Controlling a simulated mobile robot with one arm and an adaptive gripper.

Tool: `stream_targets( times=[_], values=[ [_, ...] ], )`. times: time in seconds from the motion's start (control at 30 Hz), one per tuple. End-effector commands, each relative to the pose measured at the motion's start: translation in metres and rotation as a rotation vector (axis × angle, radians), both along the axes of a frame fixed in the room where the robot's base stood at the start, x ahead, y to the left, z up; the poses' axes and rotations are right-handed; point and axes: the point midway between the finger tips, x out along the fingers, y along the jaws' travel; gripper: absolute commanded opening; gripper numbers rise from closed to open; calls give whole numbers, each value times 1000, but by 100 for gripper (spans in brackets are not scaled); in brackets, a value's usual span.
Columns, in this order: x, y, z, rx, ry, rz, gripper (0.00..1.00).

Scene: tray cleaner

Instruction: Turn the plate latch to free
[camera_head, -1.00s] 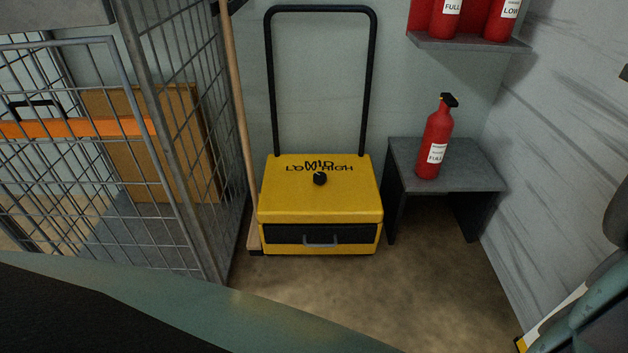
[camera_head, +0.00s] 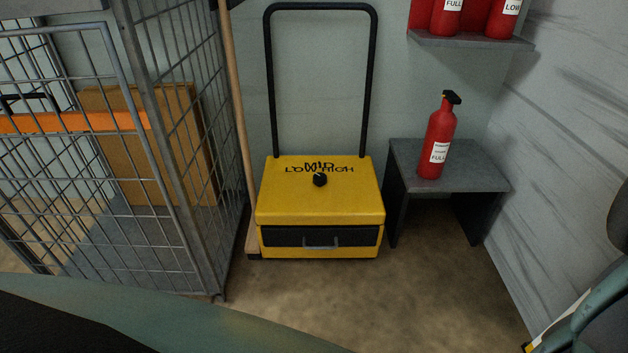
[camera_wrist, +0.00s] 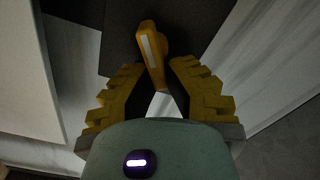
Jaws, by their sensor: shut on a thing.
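The plate latch, a yellow lever with a white stripe (camera_wrist: 150,42), shows at the top middle of the wrist view. It sits on a dark panel (camera_wrist: 115,45) and stands slightly tilted. My gripper (camera_wrist: 158,78) has its two yellow stepped fingers on either side of the lever's near end and is shut on it. The exact contact at the fingertips is dark and hard to see. The head view does not show the latch or the fingertips.
In the head view, a yellow cleaner box (camera_head: 320,205) with a black knob stands by the wall. A wire cage (camera_head: 185,150) is on the left. A grey stand (camera_head: 470,180) holds a red extinguisher (camera_head: 437,140). Open floor (camera_head: 420,280) lies in front.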

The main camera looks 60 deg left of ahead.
Motion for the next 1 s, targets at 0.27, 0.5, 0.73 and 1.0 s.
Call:
stream_targets(
  times=[0.27,0.5,0.73,1.0],
  values=[
    [-2,-1,-11,154,-93,1,0],
    [-3,-2,-15,299,-188,1,0],
    [-3,-2,-16,398,-258,0,0],
    [-3,-2,-17,452,-292,1,0]
  ],
)
